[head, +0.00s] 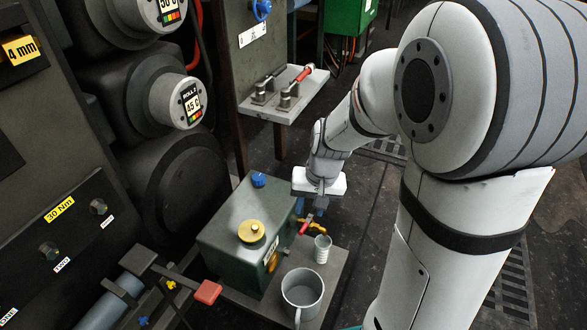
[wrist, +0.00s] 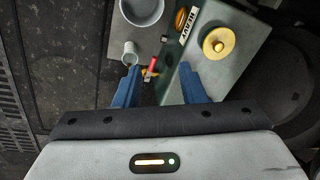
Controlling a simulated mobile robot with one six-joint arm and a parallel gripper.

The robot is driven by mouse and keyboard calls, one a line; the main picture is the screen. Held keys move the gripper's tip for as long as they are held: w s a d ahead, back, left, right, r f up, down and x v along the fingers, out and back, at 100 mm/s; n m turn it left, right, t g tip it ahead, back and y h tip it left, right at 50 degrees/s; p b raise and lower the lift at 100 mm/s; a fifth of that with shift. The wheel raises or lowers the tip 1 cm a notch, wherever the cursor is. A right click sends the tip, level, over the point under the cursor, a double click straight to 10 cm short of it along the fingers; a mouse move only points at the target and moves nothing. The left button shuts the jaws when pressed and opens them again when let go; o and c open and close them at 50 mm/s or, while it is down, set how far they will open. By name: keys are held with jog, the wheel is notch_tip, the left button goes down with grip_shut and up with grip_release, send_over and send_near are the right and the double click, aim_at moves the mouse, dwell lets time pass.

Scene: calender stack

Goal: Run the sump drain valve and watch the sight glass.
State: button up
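A green sump box (head: 225,225) stands on a grey bench, with a brass cap (head: 251,231) and a blue knob (head: 259,180) on top. A brass-rimmed fitting, apparently the sight glass (head: 272,262), is on its side; its level is too small to read. The drain valve's red handle (head: 307,223) sticks out from the box beside it. My gripper (head: 311,206) is over the valve. In the wrist view its blue fingers (wrist: 160,70) are apart, with the red handle (wrist: 152,66) showing in the gap between the tips. I cannot tell whether they touch it.
A small ribbed cup (head: 322,249) stands near the valve, and a larger grey mug (head: 302,290) stands closer to the front. A red-ended lever (head: 207,292) sticks out at lower left. A shelf with a red-handled clamp (head: 283,93) is behind. Dark floor lies right of the bench.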

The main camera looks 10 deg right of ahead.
jog(key=w+d+f+m+p, duration=0.1)
jog(key=w+f+m+p, duration=0.2)
jog(key=w+f, duration=0.55)
jog(key=m+p, duration=0.1)
jog(key=m, duration=0.1)
send_near(304, 227)
jog(key=f+b, duration=0.1)
jog(key=f, duration=0.1)
jog(key=f+b, duration=0.1)
jog(key=f, duration=0.2)
jog(key=a+f+b, duration=0.1)
jog(key=f, duration=0.2)
jog(key=shift+w+f, duration=0.25)
jog(key=shift+w, duration=0.15)
jog(key=shift+c, duration=0.3)
grip_shut()
